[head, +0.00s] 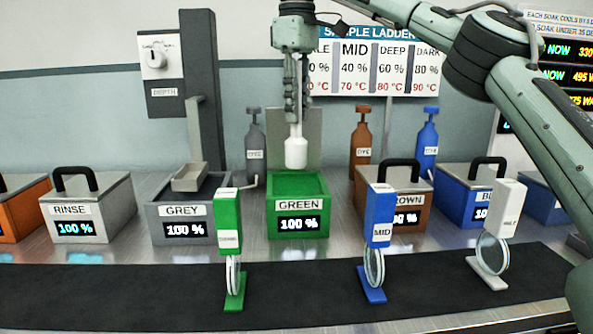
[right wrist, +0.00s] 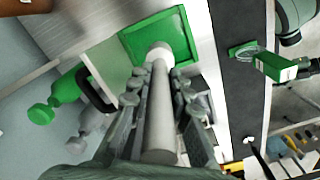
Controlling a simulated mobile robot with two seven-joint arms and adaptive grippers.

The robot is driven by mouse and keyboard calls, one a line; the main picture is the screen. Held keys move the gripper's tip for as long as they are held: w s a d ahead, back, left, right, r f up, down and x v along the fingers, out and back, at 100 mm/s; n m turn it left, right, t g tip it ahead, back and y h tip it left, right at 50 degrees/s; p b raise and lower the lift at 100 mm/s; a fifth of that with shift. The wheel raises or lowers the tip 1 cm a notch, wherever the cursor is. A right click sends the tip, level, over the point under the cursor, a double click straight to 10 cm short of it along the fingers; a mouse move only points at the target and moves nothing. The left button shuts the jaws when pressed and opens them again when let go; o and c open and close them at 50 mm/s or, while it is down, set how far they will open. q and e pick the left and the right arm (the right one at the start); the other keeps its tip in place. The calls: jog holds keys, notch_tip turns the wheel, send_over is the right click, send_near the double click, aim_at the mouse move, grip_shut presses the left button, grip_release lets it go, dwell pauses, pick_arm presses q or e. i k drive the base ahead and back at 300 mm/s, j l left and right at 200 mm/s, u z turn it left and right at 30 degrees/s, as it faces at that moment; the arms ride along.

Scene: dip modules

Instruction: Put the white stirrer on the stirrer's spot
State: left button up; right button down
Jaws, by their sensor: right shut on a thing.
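The white stirrer (head: 296,152) hangs upright from my right gripper (head: 294,118), with its thick white end pointing down. My right gripper is shut on its shaft, which also shows between the fingers in the right wrist view (right wrist: 160,115). The stirrer is over the green vat (head: 299,224), which is open and labelled GREEN, 100 %. No spot marked for the stirrer can be made out. My left gripper is not in view.
Green (head: 229,235), blue (head: 376,240) and white (head: 497,225) upright tagged holders stand in front on a black mat (head: 310,300).

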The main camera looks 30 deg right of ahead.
aim_at(96, 295)
jog(key=k+l, duration=0.25)
jog(key=k, duration=0.2)
jog(key=k+l, duration=0.3)
jog(key=k, duration=0.2)
jog(key=k+l, duration=0.25)
jog(key=k, duration=0.2)
